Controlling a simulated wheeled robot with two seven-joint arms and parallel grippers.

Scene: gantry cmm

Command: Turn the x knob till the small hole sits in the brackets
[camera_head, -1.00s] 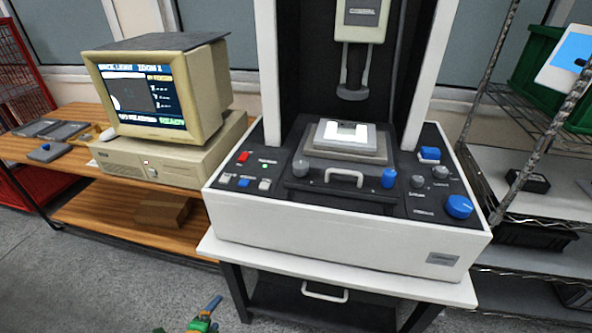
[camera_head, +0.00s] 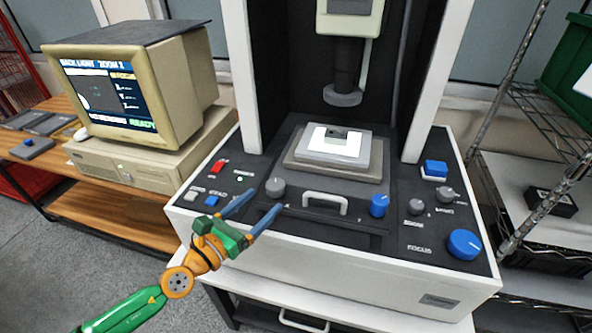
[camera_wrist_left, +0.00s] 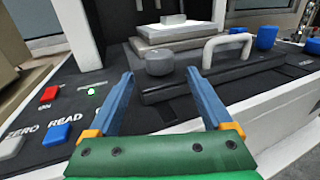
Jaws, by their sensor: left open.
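My left gripper (camera_head: 266,199) is open and empty, low over the front left of the measuring machine's panel. Its fingers point at a grey knob (camera_head: 275,187) at the left of the stage front. In the left wrist view this grey knob (camera_wrist_left: 160,62) stands just beyond and between the fingertips, apart from them. A blue knob (camera_head: 379,205) stands at the right of the stage front. I cannot read which is the x knob. My right gripper is out of view.
A white handle (camera_head: 325,203) sits between the two stage knobs. The lit stage (camera_head: 335,145) lies under the lens column (camera_head: 343,95). Buttons (camera_wrist_left: 57,134) line the left panel. A large blue focus knob (camera_head: 465,244) and smaller knobs stand at the right.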

